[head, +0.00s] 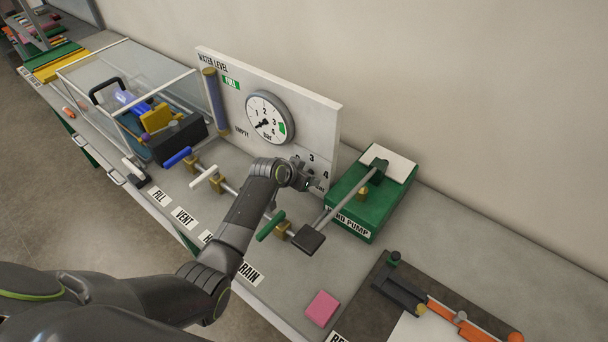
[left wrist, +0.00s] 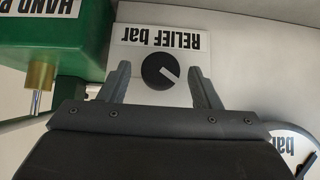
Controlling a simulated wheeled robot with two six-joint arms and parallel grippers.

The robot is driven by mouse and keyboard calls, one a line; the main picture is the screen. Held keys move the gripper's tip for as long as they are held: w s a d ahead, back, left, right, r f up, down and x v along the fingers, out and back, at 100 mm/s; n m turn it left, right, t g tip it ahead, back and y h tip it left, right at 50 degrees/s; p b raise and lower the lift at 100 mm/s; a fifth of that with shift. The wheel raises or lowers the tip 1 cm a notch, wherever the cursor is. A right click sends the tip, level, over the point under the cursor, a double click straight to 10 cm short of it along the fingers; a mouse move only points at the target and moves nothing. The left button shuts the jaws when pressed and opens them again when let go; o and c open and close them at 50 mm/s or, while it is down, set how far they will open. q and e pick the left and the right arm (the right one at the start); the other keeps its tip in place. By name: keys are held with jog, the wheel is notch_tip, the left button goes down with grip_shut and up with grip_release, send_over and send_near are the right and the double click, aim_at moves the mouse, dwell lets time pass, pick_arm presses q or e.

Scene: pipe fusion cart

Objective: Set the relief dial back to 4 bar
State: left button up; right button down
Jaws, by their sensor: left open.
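The relief dial (left wrist: 159,71) is a round black knob with a white pointer line, on a white panel under the upside-down label "RELIEF bar" (left wrist: 161,39) in the left wrist view. Its pointer slants to the lower right there. My left gripper (left wrist: 160,84) is open, one finger on each side of the knob in the picture; I cannot tell whether they touch it. In the head view my left gripper (head: 303,182) is at the panel (head: 322,124) and hides the knob. The scale figures 3 and 4 (head: 325,175) show just beside it.
A pressure gauge (head: 269,117) sits above the dial, its needle pointing lower left. The green hand pump (head: 366,205) stands close on the right, its lever (head: 335,212) reaching forward. Several valve handles, including a green one (head: 271,226), line the bench near my arm.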

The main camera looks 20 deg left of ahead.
pick_arm(q)
jog(key=c, duration=1)
jog(key=shift+s+d+f+m+t+y, duration=0.15)
jog(key=shift+m+t+y, duration=0.25)
jog(key=shift+y, duration=0.35)
jog(key=shift+d+r+m+t+y, duration=0.1)
jog(key=shift+m+t+y, duration=0.2)
jog(key=shift+m+y, duration=0.35)
jog(key=o, duration=1)
